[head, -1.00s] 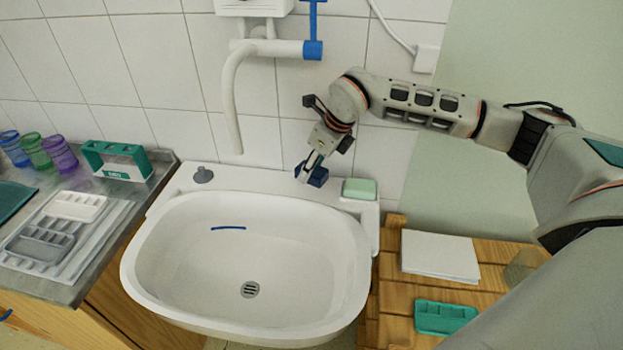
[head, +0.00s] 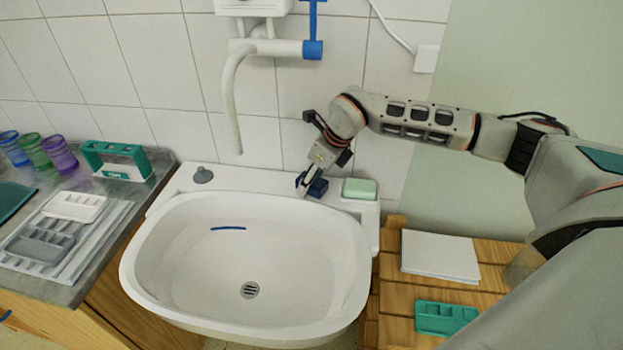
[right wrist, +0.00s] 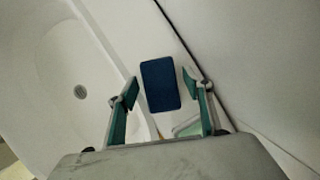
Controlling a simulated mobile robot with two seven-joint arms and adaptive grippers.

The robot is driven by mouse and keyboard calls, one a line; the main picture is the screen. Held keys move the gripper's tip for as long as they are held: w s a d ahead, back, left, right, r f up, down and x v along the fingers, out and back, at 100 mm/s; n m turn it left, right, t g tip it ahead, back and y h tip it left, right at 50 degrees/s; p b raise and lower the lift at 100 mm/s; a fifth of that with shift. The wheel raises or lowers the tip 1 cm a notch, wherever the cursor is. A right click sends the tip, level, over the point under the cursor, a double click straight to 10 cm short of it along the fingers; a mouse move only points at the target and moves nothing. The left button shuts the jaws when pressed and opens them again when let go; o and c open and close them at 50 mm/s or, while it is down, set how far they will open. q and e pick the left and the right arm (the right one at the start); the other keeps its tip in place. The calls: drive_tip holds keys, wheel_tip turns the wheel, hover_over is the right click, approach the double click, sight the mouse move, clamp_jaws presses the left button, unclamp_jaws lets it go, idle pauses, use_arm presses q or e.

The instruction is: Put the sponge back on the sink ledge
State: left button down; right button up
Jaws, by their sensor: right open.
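The dark blue sponge (head: 318,187) is at the sink's back ledge (head: 258,180), left of a green soap bar, partly hidden by my right gripper in the head view. In the right wrist view the sponge (right wrist: 160,85) appears flat over the white ledge, between and ahead of the fingertips, with a visible gap on each side. My right gripper (head: 306,186) points down at it with its fingers open; its two fingers (right wrist: 160,78) also show in the wrist view. My left gripper is not in view.
The green soap bar (head: 359,189) is close on the right of the sponge. The white basin (head: 200,255) opens in front, with a blue streak (head: 228,228) inside. The faucet spout (head: 232,110) hangs to the left. The tiled wall stands close behind.

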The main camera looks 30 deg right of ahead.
drive_tip(key=shift+r, duration=0.3)
drive_tip(key=v, duration=1.1)
drive_tip(key=shift+s+r+p, duration=0.2)
drive_tip(key=shift+r+p, duration=0.1)
drive_tip(key=shift+p, duration=0.05)
drive_tip(key=shift+d, duration=0.1)
